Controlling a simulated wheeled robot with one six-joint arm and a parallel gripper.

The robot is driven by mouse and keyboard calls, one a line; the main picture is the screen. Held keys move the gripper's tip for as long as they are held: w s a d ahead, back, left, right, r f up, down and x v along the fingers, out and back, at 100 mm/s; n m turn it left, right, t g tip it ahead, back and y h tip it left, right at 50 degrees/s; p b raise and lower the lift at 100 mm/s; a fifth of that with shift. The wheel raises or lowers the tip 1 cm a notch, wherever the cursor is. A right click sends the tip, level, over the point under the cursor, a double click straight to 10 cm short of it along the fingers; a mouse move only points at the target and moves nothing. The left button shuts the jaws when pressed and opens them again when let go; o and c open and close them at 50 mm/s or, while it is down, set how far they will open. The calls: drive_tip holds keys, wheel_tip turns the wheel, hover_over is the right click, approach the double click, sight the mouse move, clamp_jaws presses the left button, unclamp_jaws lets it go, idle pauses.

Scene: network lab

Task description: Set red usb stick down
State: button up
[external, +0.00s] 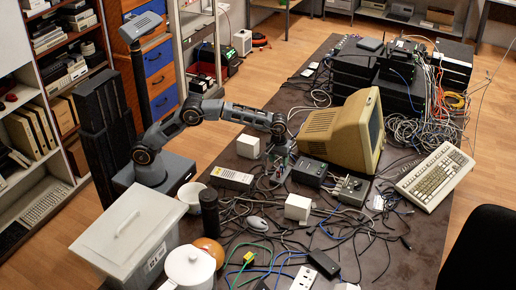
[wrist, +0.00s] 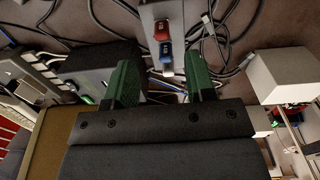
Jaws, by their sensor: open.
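The red USB stick (wrist: 162,30) rests at a grey, narrow, box-like holder (wrist: 160,12) at the top middle of the wrist view. The red stick lies beyond the fingertips, apart from both. In the external view my gripper (external: 278,172) is low over the table, between the beige monitor and a pale power strip. The red stick is too small to make out there.
A white cube (wrist: 282,75) stands right of the fingers and a dark box (wrist: 88,68) left of them. Cables lie all around. The beige monitor (external: 335,130) stands close to my gripper. A grey lidded bin (external: 128,232) and white pot (external: 188,268) fill the front left.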

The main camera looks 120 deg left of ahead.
sight(278, 171)
drive_tip(key=shift+d+f+b, duration=0.1)
drive_tip(key=shift+f+b, duration=0.35)
drive_tip(key=shift+f, duration=3.55)
clamp_jaws()
drive_tip(key=shift+r, duration=0.1)
